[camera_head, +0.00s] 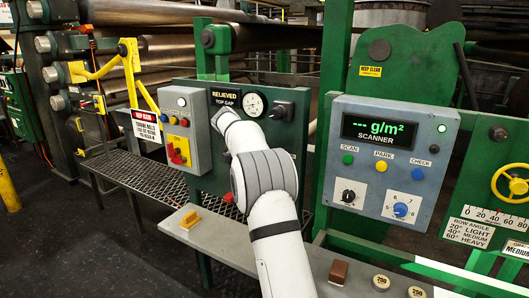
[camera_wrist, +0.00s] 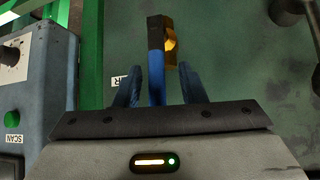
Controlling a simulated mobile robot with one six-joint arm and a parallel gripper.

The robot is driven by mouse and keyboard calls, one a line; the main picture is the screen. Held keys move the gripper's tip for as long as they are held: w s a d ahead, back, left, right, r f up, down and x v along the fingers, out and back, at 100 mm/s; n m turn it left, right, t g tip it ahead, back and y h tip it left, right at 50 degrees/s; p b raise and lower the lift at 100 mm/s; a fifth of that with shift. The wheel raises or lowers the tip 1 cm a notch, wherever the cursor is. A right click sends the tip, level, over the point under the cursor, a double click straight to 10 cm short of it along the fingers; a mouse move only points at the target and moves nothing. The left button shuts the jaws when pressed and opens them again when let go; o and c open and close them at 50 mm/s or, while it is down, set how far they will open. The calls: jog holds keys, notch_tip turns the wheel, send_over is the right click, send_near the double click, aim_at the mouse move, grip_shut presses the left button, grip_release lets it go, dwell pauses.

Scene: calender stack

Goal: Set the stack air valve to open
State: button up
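The valve shows in the wrist view as a brass body (camera_wrist: 170,42) with a long blue lever (camera_wrist: 156,62), on a dark green panel. The lever runs up and down in that picture, and its far end looks dark. My gripper (camera_wrist: 158,85) has one finger on each side of the lever, with a gap on both sides. It is open and holds nothing. A white label beside the left finger is mostly hidden. In the head view my white arm covers the gripper and the valve, in front of the green panel with the gauge (camera_head: 253,105).
A grey box (camera_wrist: 35,90) with a knob stands at the left in the wrist view; a dark round part (camera_wrist: 287,12) is at upper right. In the head view a grey control box (camera_head: 185,125) is left of my arm and the scanner box (camera_head: 390,160) right.

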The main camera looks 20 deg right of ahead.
jog(key=v, duration=0.7)
jog(key=shift+s+a+r+b, duration=0.15)
jog(key=shift+a+r+b, duration=0.15)
jog(key=shift+b, duration=0.15)
jog(key=shift+d, duration=0.1)
jog(key=s+a+f+n+y, duration=0.1)
jog(key=s+a+n+y, duration=0.2)
jog(key=s, duration=0.7)
jog(key=s+a+f+n+y, duration=0.1)
jog(key=s+a+n, duration=0.35)
jog(key=s, duration=0.45)
jog(key=s+a+f+n+y, duration=0.1)
jog(key=s+a+f, duration=0.2)
jog(key=s, duration=0.5)
jog(key=s+a+f+n+y, duration=0.1)
jog(key=s+a+f+n, duration=0.1)
jog(key=s+f, duration=0.3)
jog(key=s+a+f+n+g+y, duration=0.1)
jog(key=s+a+f, duration=0.3)
jog(key=s, duration=0.8)
jog(key=shift+s+f+n+y, duration=0.35)
jog(key=shift+n+y, duration=0.25)
jog(key=shift+n, duration=0.15)
